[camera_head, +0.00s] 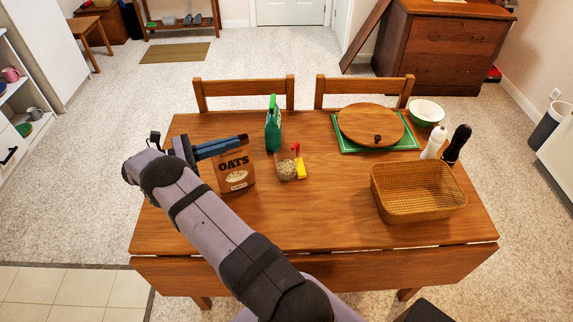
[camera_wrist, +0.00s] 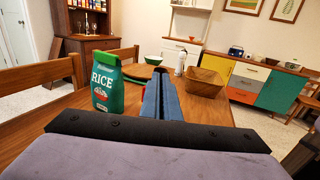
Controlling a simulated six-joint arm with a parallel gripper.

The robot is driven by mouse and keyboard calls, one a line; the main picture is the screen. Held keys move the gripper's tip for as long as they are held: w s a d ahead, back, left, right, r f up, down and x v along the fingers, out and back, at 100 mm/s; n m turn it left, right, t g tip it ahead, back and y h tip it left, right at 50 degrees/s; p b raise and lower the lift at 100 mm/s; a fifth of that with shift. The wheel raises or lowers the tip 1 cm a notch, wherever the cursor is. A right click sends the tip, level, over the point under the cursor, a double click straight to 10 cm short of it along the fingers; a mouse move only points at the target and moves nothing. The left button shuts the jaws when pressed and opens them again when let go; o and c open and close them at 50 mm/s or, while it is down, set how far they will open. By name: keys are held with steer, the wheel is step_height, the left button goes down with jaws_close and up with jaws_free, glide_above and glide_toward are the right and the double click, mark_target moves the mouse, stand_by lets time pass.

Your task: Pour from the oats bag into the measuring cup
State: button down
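The oats bag (camera_head: 236,177), brown with dark "OATS" lettering, is upright at the left of the table in the head view. My gripper (camera_head: 240,143) comes from the left, its two blue fingers lying across the top of the bag. The fingers show close together in the wrist view (camera_wrist: 162,97), apparently closed on the bag's top edge; the bag is hidden there. The measuring cup (camera_head: 286,171) stands right of the bag, apart from it. It looks clear, with pale grainy contents low inside and red and yellow parts at its right side.
A green rice bag (camera_head: 273,129) stands behind the cup. A round wooden board (camera_head: 369,124) on a green tray (camera_head: 347,147), a bowl (camera_head: 426,112), a white bottle (camera_head: 434,143), a black bottle (camera_head: 456,144) and a wicker basket (camera_head: 417,192) are to the right. The table's front middle is clear.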

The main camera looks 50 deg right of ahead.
steer(key=shift+s+d+m+g, duration=0.3)
steer(key=shift+d+g, duration=0.1)
steer(key=shift+d, duration=0.3)
steer(key=shift+d+r+y, duration=0.1)
steer(key=shift+r+y, duration=0.05)
steer(key=shift+y, duration=0.15)
